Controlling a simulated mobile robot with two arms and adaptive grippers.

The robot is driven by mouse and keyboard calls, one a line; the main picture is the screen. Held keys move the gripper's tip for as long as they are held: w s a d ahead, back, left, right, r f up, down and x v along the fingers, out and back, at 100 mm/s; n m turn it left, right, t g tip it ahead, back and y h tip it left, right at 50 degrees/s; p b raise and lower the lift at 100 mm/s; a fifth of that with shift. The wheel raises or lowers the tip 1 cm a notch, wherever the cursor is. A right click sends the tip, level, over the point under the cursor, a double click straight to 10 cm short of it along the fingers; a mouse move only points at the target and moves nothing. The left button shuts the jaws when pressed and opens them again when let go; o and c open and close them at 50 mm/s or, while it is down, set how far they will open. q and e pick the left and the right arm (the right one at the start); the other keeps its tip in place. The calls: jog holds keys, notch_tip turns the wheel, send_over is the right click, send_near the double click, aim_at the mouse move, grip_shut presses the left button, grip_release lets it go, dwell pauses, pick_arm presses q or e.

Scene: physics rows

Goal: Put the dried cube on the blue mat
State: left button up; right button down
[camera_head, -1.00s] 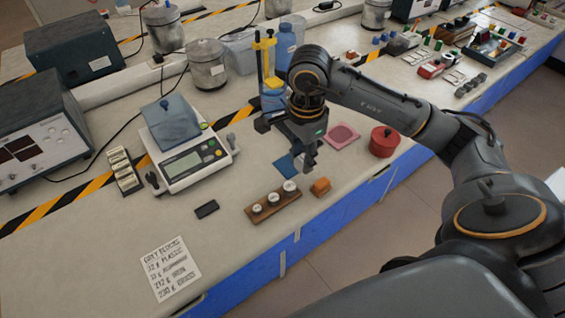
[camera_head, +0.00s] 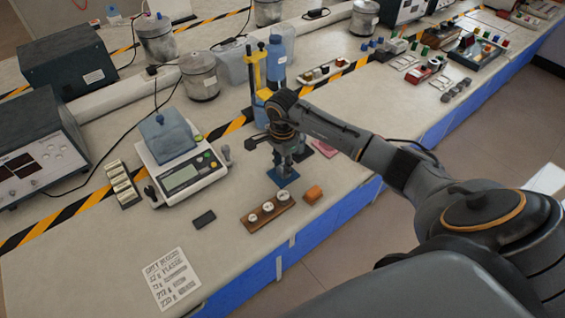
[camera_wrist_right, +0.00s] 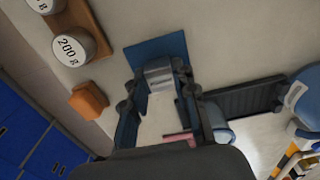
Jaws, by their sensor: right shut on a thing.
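The blue mat (camera_head: 287,180) lies on the bench behind the weight rack. My right gripper (camera_head: 283,170) is low over it, pointing down. In the right wrist view the gripper (camera_wrist_right: 158,85) is shut on a small grey block, which I take to be the cube (camera_wrist_right: 158,70). The mat (camera_wrist_right: 165,46) shows behind and around the block there. I cannot tell whether the block touches the mat. In the head view the fingers mostly hide the block. My left gripper is not in view.
A wooden rack (camera_head: 248,223) with white-topped weights and an orange block (camera_head: 313,194) stand in front of the mat. A pink mat (camera_head: 325,149) lies behind my right arm. A scale with a blue cover (camera_head: 167,135) stands to the left.

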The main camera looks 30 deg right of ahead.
jog(key=shift+f, duration=0.1)
jog(key=c, duration=1.5)
grip_release()
jog(key=shift+f, duration=0.1)
jog(key=o, duration=0.4)
jog(key=shift+o, duration=0.2)
jog(key=shift+r, duration=0.4)
jog(key=shift+w+r, duration=0.1)
jog(key=shift+r, duration=0.25)
notch_tip(320, 180, up, 11)
jog(key=b, duration=0.2)
jog(key=shift+b, duration=0.4)
